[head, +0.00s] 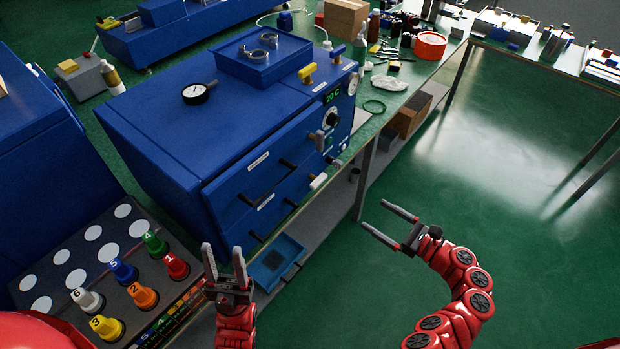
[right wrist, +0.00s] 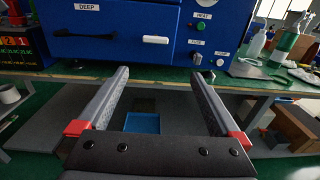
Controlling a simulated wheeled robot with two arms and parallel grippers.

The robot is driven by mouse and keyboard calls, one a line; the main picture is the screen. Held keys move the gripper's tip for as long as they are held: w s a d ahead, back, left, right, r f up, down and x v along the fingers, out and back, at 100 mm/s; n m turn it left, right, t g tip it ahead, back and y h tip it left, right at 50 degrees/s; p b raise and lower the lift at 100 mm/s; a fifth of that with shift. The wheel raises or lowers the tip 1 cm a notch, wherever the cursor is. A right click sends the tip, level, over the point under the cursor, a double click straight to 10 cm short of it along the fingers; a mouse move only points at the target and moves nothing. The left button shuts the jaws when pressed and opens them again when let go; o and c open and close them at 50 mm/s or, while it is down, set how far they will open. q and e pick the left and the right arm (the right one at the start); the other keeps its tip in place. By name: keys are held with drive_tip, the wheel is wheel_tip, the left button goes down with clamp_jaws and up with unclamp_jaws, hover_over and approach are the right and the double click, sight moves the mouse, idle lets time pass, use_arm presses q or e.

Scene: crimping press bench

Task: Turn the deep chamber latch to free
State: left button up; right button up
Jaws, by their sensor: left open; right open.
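The deep chamber (right wrist: 107,20) is the lower front of the blue press cabinet, with a "DEEP" label and a dark bar handle (right wrist: 85,36). Its white latch (right wrist: 155,39) lies horizontal to the right of the handle in the right wrist view. In the head view the white latch (head: 318,181) shows at the lower right of the cabinet front. My right gripper (head: 374,215) is open and empty, in front of the cabinet and apart from the latch. My left gripper (head: 222,250) is open and empty, near the left end of the cabinet front.
A rack (head: 65,255) with numbered coloured knobs stands left of my left gripper. A blue tray (head: 275,262) lies below the bench. Heat controls (right wrist: 203,15) sit right of the latch. A green ring (head: 374,106) lies on the bench. The floor at right is free.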

drive_tip(key=p, duration=0.2)
approach(321, 182)
drive_tip(key=x, duration=0.2)
drive_tip(key=shift+g+y, duration=0.3)
drive_tip(key=shift+y, duration=0.1)
drive_tip(key=x, duration=0.5)
drive_tip(key=shift+w+d+f+b, duration=0.1)
drive_tip(key=shift+w+f+b, duration=0.1)
drive_tip(key=shift+b, duration=0.2)
drive_tip(key=shift+w+a, duration=0.45)
drive_tip(key=shift+a, duration=0.05)
drive_tip(key=shift+r, duration=0.1)
drive_tip(key=c, duration=1.2)
drive_tip(key=shift+c, duration=0.2)
